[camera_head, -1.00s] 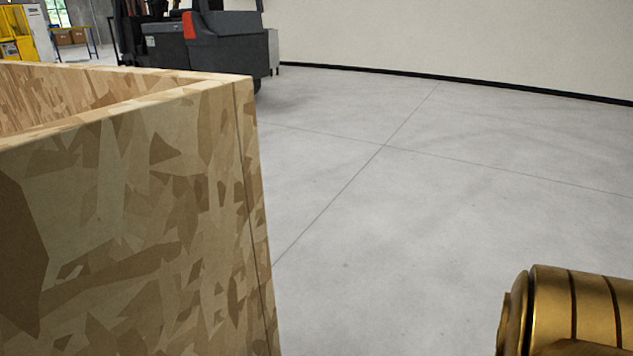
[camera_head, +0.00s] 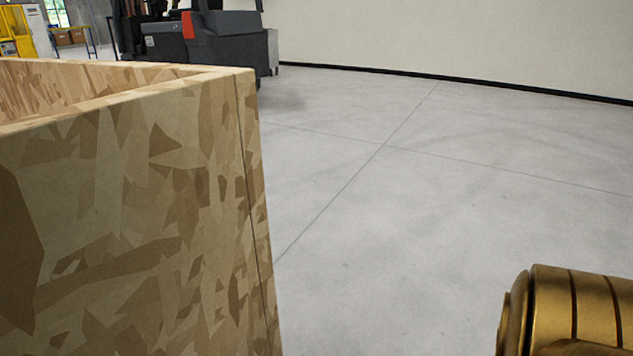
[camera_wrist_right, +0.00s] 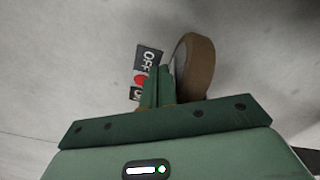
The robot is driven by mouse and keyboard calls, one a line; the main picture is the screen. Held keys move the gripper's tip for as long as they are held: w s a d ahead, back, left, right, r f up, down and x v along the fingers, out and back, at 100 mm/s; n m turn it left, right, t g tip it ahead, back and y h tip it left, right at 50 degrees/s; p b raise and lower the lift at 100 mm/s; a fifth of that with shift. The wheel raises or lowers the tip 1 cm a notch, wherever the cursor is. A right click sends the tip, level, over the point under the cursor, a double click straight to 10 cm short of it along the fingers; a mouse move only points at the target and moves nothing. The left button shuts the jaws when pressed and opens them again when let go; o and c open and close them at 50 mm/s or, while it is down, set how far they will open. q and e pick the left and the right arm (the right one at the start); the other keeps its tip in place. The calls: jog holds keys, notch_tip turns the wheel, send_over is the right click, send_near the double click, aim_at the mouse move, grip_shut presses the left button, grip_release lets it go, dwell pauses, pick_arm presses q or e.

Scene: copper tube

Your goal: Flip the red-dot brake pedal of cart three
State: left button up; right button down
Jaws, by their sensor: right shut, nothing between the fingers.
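In the right wrist view my right gripper (camera_wrist_right: 158,88) is shut, its green fingers together with nothing between them. The brake pedal (camera_wrist_right: 148,60) is a dark plate with white OFF lettering and a red dot (camera_wrist_right: 140,79). It shows just left of and beyond the fingertips, which partly cover it; I cannot tell whether they touch it. A brown caster wheel (camera_wrist_right: 196,66) stands just right of the fingers. In the head view a wooden crate (camera_head: 130,210) fills the left side; I cannot tell whether it is on cart three. My left gripper is out of view.
A dark grey forklift (camera_head: 210,42) with a red light stands behind the crate. Bare concrete floor (camera_head: 420,200) lies open to the right of the crate, up to a pale wall (camera_head: 460,35) with a black base strip.

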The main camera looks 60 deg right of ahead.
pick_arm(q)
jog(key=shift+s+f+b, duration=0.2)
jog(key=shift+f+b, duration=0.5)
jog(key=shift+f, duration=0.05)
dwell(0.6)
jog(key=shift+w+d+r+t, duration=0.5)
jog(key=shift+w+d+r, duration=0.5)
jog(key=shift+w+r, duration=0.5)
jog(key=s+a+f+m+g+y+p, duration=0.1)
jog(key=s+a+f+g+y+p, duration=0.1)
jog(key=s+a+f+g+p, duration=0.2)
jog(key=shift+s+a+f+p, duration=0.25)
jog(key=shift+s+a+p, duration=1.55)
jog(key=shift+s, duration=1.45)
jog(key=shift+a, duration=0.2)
